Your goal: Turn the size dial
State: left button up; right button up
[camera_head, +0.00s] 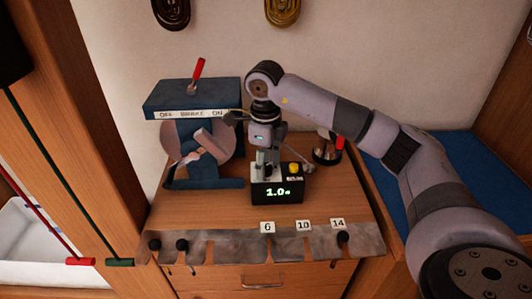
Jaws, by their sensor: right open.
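A small black box (277,194) stands on the wooden table top, with a lit green display that seems to read 1.0. A yellow knob or button (294,168) sits on the right of its pale top, with a small unreadable label below it. My right gripper (266,168) points down over the left part of that top, its fingers open just left of the yellow knob. The size dial cannot be made out clearly; the fingers cover part of the box top. I cannot tell whether they touch it. My left gripper is not in view.
A blue winder (195,97) with a red lever and a brake label stands left of the box. A black round fixture (326,155) with a red part stands behind right. A notched metal strip (230,246) with number tags lines the front edge. Coils (282,11) hang above.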

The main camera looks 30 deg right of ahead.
notch_tip(320, 180, up, 12)
jog(key=shift+a+f, duration=0.15)
